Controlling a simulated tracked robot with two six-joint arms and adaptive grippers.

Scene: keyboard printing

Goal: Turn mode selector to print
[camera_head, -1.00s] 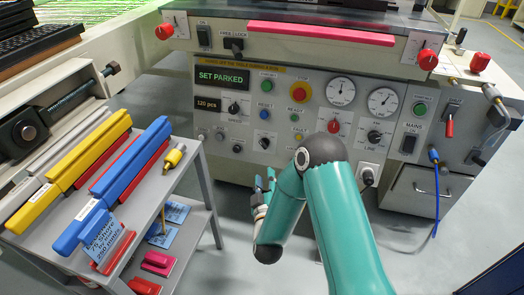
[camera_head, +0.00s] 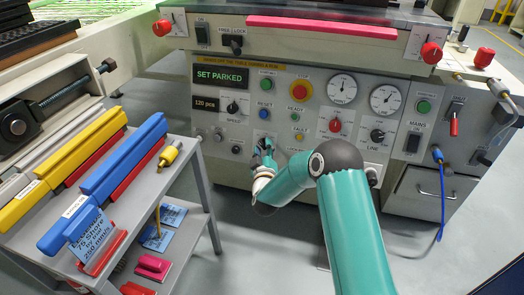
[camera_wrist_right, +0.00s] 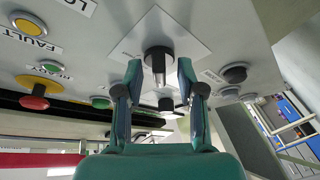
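The mode selector appears to be the dark knob (camera_wrist_right: 158,60) on a white square plate, low on the grey control panel (camera_head: 220,130). My right gripper (camera_head: 264,150) is in front of it in the head view and hides most of it there. In the right wrist view my right gripper (camera_wrist_right: 160,82) is open, one finger on each side of the knob, with gaps visible. The knob's pointer setting is not readable. A display (camera_head: 219,76) reads "SET PARKED". My left gripper is not in view.
A red emergency button (camera_head: 300,90), a yellow fault button (camera_head: 299,136) and other knobs sit close around. A grey trolley (camera_head: 195,165) with yellow and blue bars stands at the left. Bare floor lies below the panel.

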